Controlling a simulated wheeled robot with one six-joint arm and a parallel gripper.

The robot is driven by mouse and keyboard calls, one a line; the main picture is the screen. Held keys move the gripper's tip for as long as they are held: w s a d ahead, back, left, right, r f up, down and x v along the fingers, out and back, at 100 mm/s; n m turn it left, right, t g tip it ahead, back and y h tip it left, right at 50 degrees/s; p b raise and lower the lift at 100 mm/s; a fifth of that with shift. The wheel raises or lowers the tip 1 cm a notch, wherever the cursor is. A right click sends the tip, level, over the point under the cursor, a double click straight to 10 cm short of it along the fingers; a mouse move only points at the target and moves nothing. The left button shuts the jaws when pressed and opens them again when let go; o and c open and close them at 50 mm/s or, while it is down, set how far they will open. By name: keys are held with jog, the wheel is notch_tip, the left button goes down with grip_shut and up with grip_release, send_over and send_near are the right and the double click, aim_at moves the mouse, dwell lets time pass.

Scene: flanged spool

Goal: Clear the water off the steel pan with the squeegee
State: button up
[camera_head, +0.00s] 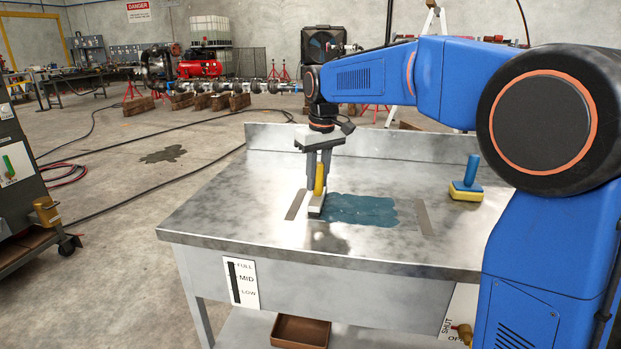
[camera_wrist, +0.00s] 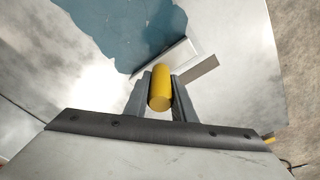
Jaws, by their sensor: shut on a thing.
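My gripper (camera_head: 319,165) is shut on the yellow handle of the squeegee (camera_head: 319,180). The handle stands upright between the two fingers, and it also shows in the wrist view (camera_wrist: 160,88). The squeegee's pale head is low at the steel pan (camera_head: 230,205), at the left edge of the water; I cannot tell whether it touches the surface. The water (camera_head: 362,210) is a blue-green patch with a scalloped outline, lying right of the squeegee. In the wrist view the water (camera_wrist: 115,35) spreads beyond the squeegee head.
Grey strips lie on the pan left (camera_head: 296,204) and right (camera_head: 423,218) of the water. A blue-handled yellow scrubber (camera_head: 467,190) stands at the pan's right. A raised backsplash (camera_head: 270,135) runs along the back. A brown tray (camera_head: 299,331) sits below. The pan's left part is clear.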

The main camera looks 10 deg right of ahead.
jog(key=shift+s+d, duration=1.4)
jog(key=shift+d, duration=2.85)
jog(key=shift+s+d, duration=1.35)
jog(key=shift+d, duration=2.9)
jog(key=shift+s+d, duration=1.4)
jog(key=shift+d, duration=2.85)
jog(key=shift+d+r, duration=0.1)
jog(key=shift+r, duration=2.85)
